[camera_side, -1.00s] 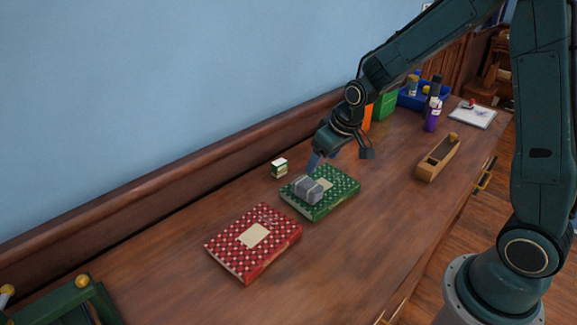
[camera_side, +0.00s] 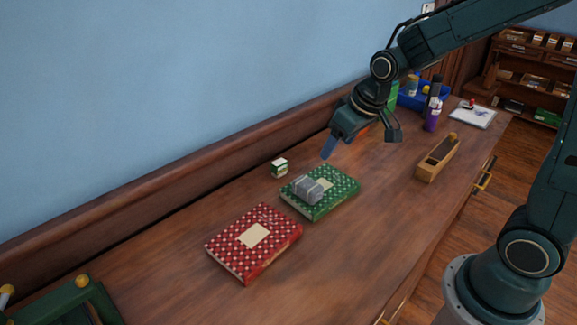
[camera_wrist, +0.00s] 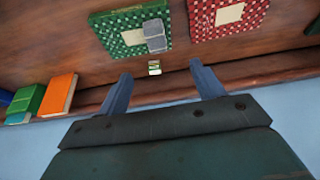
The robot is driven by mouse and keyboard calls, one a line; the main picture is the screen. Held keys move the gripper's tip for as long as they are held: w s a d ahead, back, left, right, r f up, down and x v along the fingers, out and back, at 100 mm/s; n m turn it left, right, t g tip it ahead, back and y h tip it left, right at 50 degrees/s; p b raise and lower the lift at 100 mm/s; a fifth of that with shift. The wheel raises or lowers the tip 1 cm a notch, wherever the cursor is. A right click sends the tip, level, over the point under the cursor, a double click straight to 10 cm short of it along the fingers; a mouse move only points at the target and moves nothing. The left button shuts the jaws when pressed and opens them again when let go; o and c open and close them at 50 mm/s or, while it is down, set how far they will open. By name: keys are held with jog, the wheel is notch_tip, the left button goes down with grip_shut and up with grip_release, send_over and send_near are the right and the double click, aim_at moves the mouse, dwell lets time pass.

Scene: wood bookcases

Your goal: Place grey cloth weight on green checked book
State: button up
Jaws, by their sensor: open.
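The grey cloth weight (camera_side: 307,190) rests on the left part of the green checked book (camera_side: 340,190), which lies flat on the wooden top. In the wrist view the weight (camera_wrist: 155,36) sits on the green book (camera_wrist: 110,26) near one edge, beside its pale label. My gripper (camera_side: 329,148) is open and empty, raised above and behind the book, apart from the weight. In the wrist view its two blue fingers (camera_wrist: 161,84) are spread wide with nothing held between them.
A red checked book (camera_side: 254,242) lies at the front left of the green one. A small green-and-white box (camera_side: 280,168) stands behind. A wooden plane (camera_side: 438,158), purple bottle (camera_side: 432,116) and blue bin (camera_side: 411,98) are further right. The wall edge runs along the back.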

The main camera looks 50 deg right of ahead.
jog(key=s+a+r, duration=0.1)
jog(key=s+r, duration=0.3)
jog(key=s, duration=0.6)
jog(key=s+a+r, duration=0.1)
jog(key=s+r, duration=0.4)
jog(key=s, duration=0.5)
jog(key=shift+a+t, duration=0.2)
jog(key=shift+t, duration=0.2)
